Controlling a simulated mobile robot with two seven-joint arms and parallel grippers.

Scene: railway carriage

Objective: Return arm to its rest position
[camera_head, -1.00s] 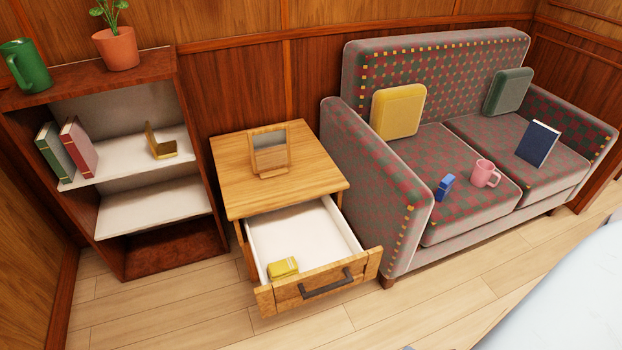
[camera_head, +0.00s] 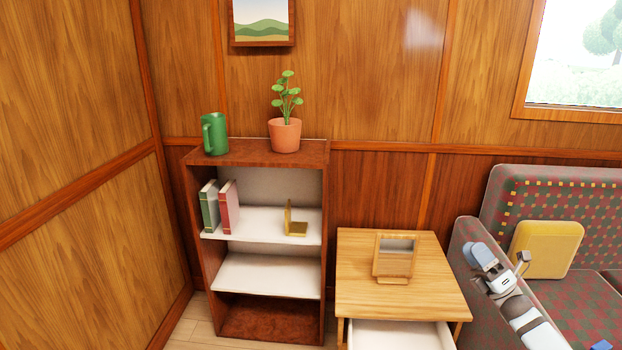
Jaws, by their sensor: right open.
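My right gripper (camera_head: 502,264) is at the lower right of the head view, with its arm coming in from the bottom right. Its jaws are open and I see nothing between them. It shows in front of the sofa's near arm, to the right of the wooden side table (camera_head: 350,290); whether it touches the sofa I cannot tell. My left gripper is out of view.
The side table bears a framed stand (camera_head: 395,258), and its drawer (camera_head: 400,336) is open below. A bookshelf (camera_head: 318,155) holds a green mug (camera_head: 214,134), potted plant (camera_head: 285,135) and books (camera_head: 228,207). The sofa (camera_head: 590,200) has a yellow cushion (camera_head: 546,250).

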